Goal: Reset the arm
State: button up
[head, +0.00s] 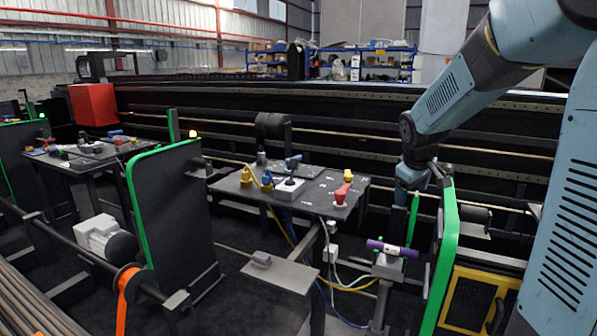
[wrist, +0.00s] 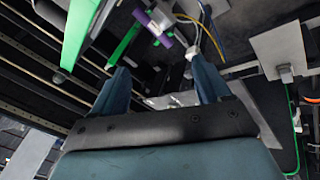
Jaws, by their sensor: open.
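My arm comes in from the upper right of the head view and bends down to the left. My gripper (head: 411,186) hangs low at its end, just left of a green-edged black panel (head: 447,240). In the wrist view my gripper (wrist: 160,66) shows two blue fingers spread wide apart with nothing between them. A purple cylinder (head: 391,248) on a grey mount is below the gripper in the head view. It also shows beyond the fingertips in the wrist view (wrist: 158,27).
A dark control table (head: 318,186) with yellow and red handles stands left of my gripper. Another green-edged panel (head: 170,215) is further left. Cables (head: 350,284) hang under the table. Long black rails (head: 340,120) run behind. A yellow-framed box (head: 480,298) is at lower right.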

jog(key=s+a+r+m, duration=0.2)
jog(key=s, duration=0.7)
jog(key=s+a+r+m+y, duration=0.1)
jog(key=s+a+r+m, duration=0.1)
jog(key=s, duration=0.8)
jog(key=s+a+r+m+y, duration=0.1)
jog(key=s+a+m, duration=0.1)
jog(key=s, duration=0.7)
jog(key=shift+s+r+t, duration=0.2)
jog(key=shift+r+t, duration=0.1)
jog(key=shift+r, duration=0.1)
